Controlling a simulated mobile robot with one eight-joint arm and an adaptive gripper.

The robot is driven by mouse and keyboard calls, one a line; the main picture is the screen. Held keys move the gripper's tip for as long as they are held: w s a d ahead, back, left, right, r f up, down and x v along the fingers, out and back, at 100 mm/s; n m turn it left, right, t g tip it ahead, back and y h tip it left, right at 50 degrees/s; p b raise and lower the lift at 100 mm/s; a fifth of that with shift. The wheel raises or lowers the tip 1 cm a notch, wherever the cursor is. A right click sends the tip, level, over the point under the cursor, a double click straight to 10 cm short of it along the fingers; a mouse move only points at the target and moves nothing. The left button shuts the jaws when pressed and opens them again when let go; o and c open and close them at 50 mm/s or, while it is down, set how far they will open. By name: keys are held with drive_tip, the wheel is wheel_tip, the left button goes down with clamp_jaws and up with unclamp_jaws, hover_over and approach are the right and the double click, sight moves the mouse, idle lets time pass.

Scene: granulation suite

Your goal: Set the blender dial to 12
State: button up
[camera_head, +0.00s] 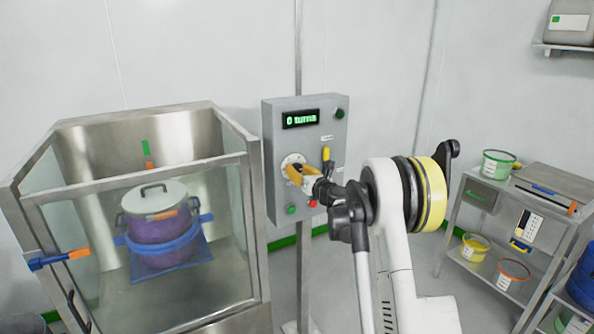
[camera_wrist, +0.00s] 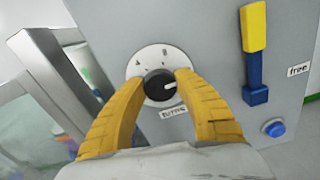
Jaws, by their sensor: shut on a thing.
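The blender dial is a black knob (camera_wrist: 160,86) on a round white plate (camera_wrist: 138,64) with small marks that I cannot read surely. In the wrist view its white pointer points right. My gripper (camera_wrist: 162,80) is shut on the knob, with one yellow finger on each side. In the head view the yellow fingers (camera_head: 293,173) reach the dial plate (camera_head: 289,160) on the grey control box (camera_head: 271,120) and hide most of the knob. The display (camera_head: 300,119) reads "0 turns" in green.
A yellow-and-blue lever (camera_wrist: 254,60) labelled "free" and a blue button (camera_wrist: 273,128) sit beside the dial. A glass-walled enclosure (camera_head: 247,200) with a lidded purple drum (camera_head: 158,228) stands left, a shelved cart (camera_head: 465,200) right.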

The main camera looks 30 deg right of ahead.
drive_tip(key=shift+r, duration=0.1)
drive_tip(key=o, duration=1.2)
drive_tip(key=s, duration=1.2)
drive_tip(key=shift+d, duration=0.2)
